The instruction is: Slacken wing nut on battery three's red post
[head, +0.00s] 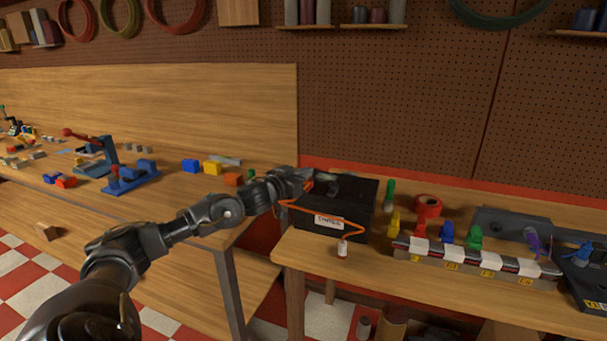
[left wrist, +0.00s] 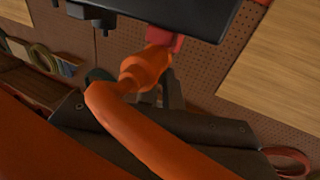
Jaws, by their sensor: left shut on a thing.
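The black battery (head: 328,222), labelled THREE, stands on the near left end of the right-hand bench. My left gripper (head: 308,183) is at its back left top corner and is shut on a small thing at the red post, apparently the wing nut. The jaws hide most of the nut and post. In the left wrist view a bit of red (left wrist: 178,42) shows just under the dark gripper part. An orange cable (left wrist: 145,130) with a thick end comes up to it there. In the head view the orange cable (head: 345,217) loops across the battery's front. My right gripper is out of view.
A white-tipped cable end (head: 342,248) lies by the battery's front. A green screwdriver-like item (head: 389,192), a red tape roll (head: 428,206) and a striped rack (head: 478,262) with coloured pieces stand to the right. The left bench (head: 150,205) holds blue tools and blocks.

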